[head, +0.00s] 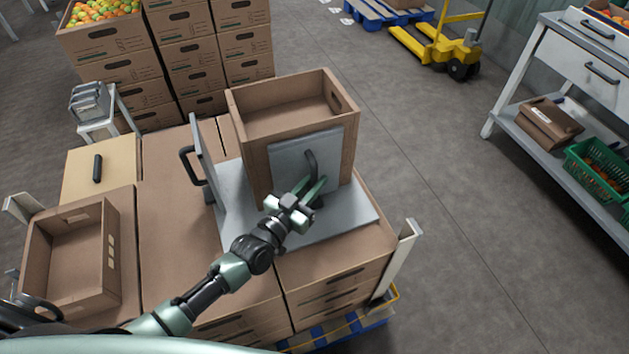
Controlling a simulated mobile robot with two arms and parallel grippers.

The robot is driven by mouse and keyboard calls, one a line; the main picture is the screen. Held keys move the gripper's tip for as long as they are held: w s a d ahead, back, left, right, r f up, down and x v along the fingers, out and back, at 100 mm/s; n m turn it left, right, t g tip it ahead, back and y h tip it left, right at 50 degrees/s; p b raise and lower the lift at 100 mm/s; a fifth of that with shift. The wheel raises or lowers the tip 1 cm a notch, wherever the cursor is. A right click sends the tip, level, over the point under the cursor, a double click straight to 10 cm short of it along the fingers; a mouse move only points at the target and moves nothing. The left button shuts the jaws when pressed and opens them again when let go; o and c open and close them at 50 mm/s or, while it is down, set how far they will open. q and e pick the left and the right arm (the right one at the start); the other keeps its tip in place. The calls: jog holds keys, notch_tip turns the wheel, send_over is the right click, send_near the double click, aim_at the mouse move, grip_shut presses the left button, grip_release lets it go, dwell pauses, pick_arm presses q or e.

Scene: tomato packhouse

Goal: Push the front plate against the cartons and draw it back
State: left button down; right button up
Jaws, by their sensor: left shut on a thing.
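The front plate (288,166) is a grey upright panel with a dark curved handle (311,163). It stands in front of a brown carton stack (257,161) with an open, empty top, and looks close against it; I cannot tell whether it touches. My left gripper (312,188) is shut on the handle, hiding its lower part. A second grey plate (207,165) with a dark handle (188,165) stands at the stack's left side, with a gap. Both stand on a grey base plate (340,222). My right gripper is not in view.
An empty open carton (34,273) sits at the left, near a tan panel (82,172). Flat carton tops (178,230) surround the base plate's left. White corner posts (398,262) rise at the pallet's corners.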

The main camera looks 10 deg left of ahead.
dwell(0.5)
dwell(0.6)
pick_arm(q)
jog(key=s+d+p, duration=0.3)
jog(key=s+d, duration=0.2)
jog(key=s, duration=0.2)
jog(key=shift+s+p, duration=0.15)
jog(key=shift+p, duration=0.15)
jog(key=shift+f, duration=0.1)
jog(key=c, duration=1.6)
grip_release()
jog(key=shift+c, duration=0.2)
jog(key=shift+s+d, duration=0.1)
jog(key=shift+s, duration=0.05)
